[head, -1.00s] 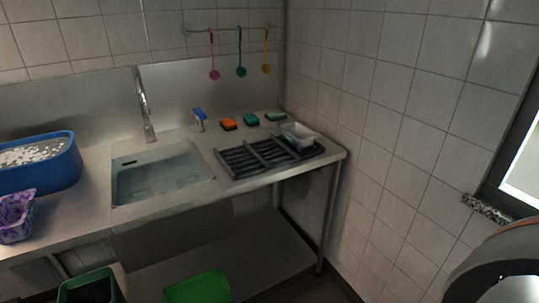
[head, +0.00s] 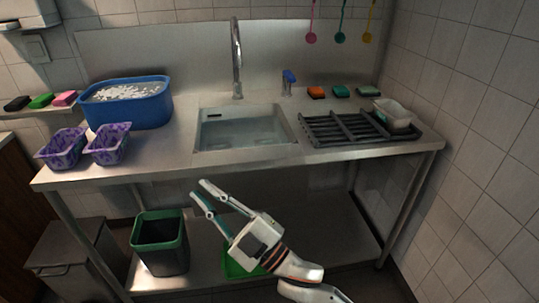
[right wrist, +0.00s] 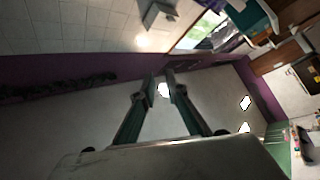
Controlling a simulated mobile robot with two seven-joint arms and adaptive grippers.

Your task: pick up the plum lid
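I cannot make out a plum lid in either view. Two purple patterned tubs, a left one (head: 61,149) and a right one (head: 108,145), stand side by side at the left front of the steel counter and look open on top. My right gripper (head: 198,191) is in front of the counter, below its front edge, pointing up and left. It is empty, with a gap between its fingertips. In the right wrist view its fingers (right wrist: 161,84) show against the ceiling, with nothing between them. My left gripper is not in view.
A blue basin (head: 126,109) with white pieces stands behind the tubs. The sink (head: 246,134) is mid-counter; a dark rack (head: 352,129) with a pale tub (head: 392,114) is right. A green-rimmed bin (head: 160,242) stands below.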

